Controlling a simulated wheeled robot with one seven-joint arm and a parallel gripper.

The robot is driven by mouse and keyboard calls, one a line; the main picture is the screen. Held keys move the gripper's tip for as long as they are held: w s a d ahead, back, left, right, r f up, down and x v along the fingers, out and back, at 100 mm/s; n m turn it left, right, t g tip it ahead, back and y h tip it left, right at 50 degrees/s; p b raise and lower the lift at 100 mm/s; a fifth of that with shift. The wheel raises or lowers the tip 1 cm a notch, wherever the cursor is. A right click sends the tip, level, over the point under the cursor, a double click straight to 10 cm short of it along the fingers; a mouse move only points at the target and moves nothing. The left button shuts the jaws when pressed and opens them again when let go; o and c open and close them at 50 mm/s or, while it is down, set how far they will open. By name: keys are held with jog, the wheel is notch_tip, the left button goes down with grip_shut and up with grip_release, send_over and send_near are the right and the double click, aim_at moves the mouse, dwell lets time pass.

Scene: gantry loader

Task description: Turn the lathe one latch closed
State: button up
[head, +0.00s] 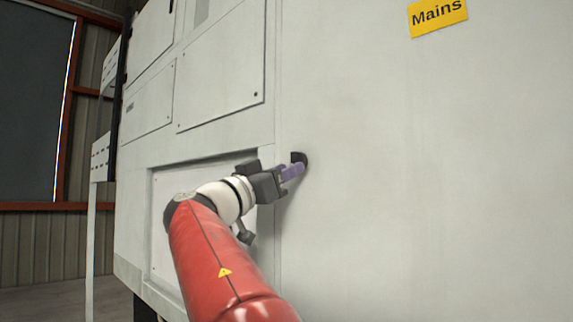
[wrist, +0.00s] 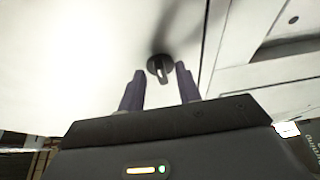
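The latch (head: 299,158) is a small dark round knob on the pale front panel of the machine. In the wrist view the latch (wrist: 160,68) shows a raised bar on a round base, with the bar pointing roughly down in the picture. My gripper (head: 297,171) is right at the latch in the head view, its purple fingers partly covering it. In the wrist view my gripper (wrist: 159,82) is open, with one finger on each side of the latch's bar. A gap shows between each finger and the bar, and I see no contact.
A yellow "Mains" label (head: 437,15) is high on the flat panel (head: 430,180). A recessed panel (head: 170,225) lies behind my arm at left, with bolted covers (head: 222,70) above it. The panel right of the latch is bare.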

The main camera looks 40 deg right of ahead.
aim_at(294, 159)
jog(key=shift+d+r, duration=0.2)
jog(key=shift+d, duration=0.25)
jog(key=shift+c, duration=0.4)
grip_shut()
jog(key=shift+s+n+t, duration=0.1)
jog(key=shift+n+t, duration=0.3)
jog(key=shift+n, duration=0.1)
jog(key=n+t+y, duration=0.2)
jog(key=n, duration=0.5)
jog(key=s+r+n+t+y, duration=0.1)
jog(key=n+t+y, duration=0.1)
jog(key=n, duration=0.5)
jog(key=r+n+t+y, duration=0.1)
jog(key=n+y, duration=0.1)
jog(key=n, duration=0.5)
jog(key=shift+s+d+t+y+p, duration=0.1)
jog(key=shift+s+t+y+p, duration=0.2)
jog(key=shift+s+t, duration=0.1)
jog(key=shift+n, duration=0.4)
